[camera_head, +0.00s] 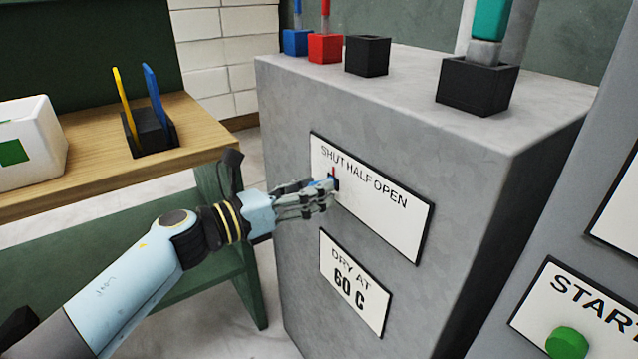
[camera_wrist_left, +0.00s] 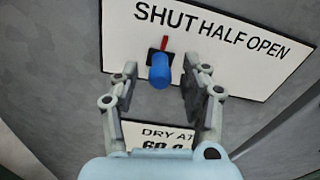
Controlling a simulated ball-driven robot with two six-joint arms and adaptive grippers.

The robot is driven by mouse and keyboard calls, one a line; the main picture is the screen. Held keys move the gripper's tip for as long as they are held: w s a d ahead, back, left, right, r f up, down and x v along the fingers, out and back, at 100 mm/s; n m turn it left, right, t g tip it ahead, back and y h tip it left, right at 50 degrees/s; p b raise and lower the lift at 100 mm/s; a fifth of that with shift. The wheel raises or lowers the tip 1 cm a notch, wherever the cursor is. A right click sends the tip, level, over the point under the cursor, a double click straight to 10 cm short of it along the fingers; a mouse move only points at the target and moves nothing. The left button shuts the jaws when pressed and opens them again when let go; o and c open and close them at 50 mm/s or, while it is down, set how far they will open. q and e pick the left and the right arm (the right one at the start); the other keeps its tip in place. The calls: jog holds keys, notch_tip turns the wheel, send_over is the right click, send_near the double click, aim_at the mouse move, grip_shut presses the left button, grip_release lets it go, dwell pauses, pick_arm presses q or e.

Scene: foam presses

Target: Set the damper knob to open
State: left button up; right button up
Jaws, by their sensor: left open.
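The damper knob is a blue cylinder (camera_wrist_left: 160,70) with a red pointer (camera_wrist_left: 164,44) above it. It sits on a white label panel (camera_head: 395,215) reading SHUT, HALF, OPEN on the front of a grey cabinet. The pointer stands nearly upright, aimed near the gap between SHUT and HALF. My left gripper (camera_head: 325,190) is open in front of the knob. In the left wrist view, my left gripper (camera_wrist_left: 158,82) has one finger on each side of the knob, with gaps visible. In the head view the fingers mostly hide the knob. My right gripper is not in view.
A DRY AT 60 C sign (camera_head: 355,282) is below the knob panel. Colored and black holders, including a red one (camera_head: 325,48), stand on the cabinet top (camera_head: 420,85). A wooden bench (camera_head: 195,130) is left. A green START button (camera_head: 567,343) is lower right.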

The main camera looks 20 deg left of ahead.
pick_arm(q)
jog(key=shift+x, duration=0.9)
grip_shut()
